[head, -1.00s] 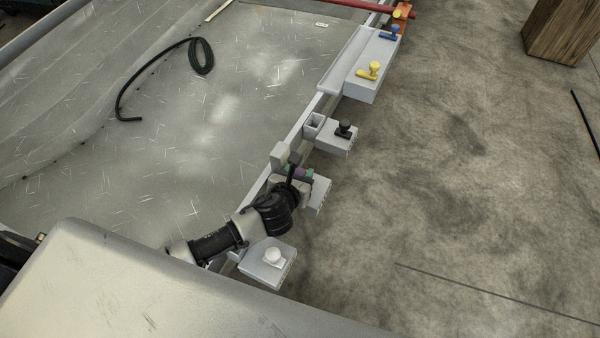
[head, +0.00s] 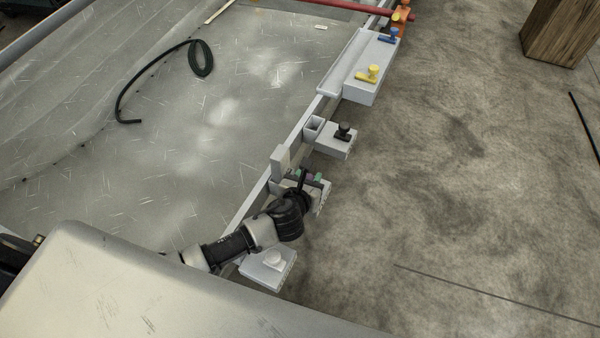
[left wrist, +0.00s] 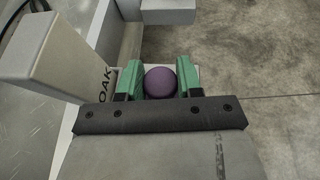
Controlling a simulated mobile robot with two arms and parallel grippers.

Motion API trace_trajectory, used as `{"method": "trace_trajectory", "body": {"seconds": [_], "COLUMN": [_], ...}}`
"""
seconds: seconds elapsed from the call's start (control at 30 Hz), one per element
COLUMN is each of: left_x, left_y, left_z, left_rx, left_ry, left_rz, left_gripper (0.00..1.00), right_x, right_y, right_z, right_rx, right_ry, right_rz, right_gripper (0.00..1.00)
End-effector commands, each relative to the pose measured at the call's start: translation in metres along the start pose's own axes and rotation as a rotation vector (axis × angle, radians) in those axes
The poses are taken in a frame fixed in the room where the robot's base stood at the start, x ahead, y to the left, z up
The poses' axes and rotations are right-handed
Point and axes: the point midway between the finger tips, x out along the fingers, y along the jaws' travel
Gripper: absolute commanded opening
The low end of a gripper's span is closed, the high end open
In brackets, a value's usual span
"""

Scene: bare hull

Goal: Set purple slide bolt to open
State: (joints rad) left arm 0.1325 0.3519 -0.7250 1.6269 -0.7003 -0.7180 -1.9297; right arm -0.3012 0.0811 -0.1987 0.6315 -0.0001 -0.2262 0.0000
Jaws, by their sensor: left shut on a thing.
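The purple slide bolt's round knob (left wrist: 160,82) shows in the left wrist view between the green fingers of my left gripper (left wrist: 159,80). The gripper is shut on this knob. In the head view my left gripper (head: 305,177) is at the grey housing (head: 322,199) on the rail, and it hides most of the bolt. How far the bolt is slid cannot be told. My right gripper is not in view.
A white knob (head: 273,259) sits on a nearer housing. A black knob (head: 344,131), a yellow handle (head: 368,73) and a blue handle (head: 389,35) stand farther along the rail. A grey upright block (head: 280,161) is close left of the gripper. The floor at right is mostly clear.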

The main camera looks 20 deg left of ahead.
Motion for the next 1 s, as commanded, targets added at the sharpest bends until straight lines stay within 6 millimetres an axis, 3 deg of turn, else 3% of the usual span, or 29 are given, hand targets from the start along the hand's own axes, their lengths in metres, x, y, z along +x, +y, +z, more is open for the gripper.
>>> {"method": "trace_trajectory", "body": {"seconds": [0.1,0.37,0.4,0.43,0.77,1.0], "left_x": [-0.003,-0.003,-0.004,-0.004,-0.009,-0.051], "left_y": [-0.019,-0.022,-0.022,-0.022,-0.021,-0.021], "left_z": [0.0,-0.002,-0.002,-0.002,-0.001,-0.001], "left_rx": [-0.002,-0.003,-0.003,-0.004,-0.002,-0.002], "left_ry": [0.003,0.002,0.002,0.002,0.002,0.005], "left_rz": [-0.006,-0.01,-0.01,-0.01,-0.008,-0.009], "left_gripper": [0.0,0.0,0.4,0.43,0.43,0.43], "right_x": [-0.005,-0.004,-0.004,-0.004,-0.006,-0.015], "right_y": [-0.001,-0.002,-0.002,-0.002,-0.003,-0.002], "right_z": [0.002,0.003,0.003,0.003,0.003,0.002], "right_rx": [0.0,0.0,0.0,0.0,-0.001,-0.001], "right_ry": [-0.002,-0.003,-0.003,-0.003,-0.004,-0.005], "right_rz": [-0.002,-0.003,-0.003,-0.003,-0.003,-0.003], "right_gripper": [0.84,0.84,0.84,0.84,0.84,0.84]}}
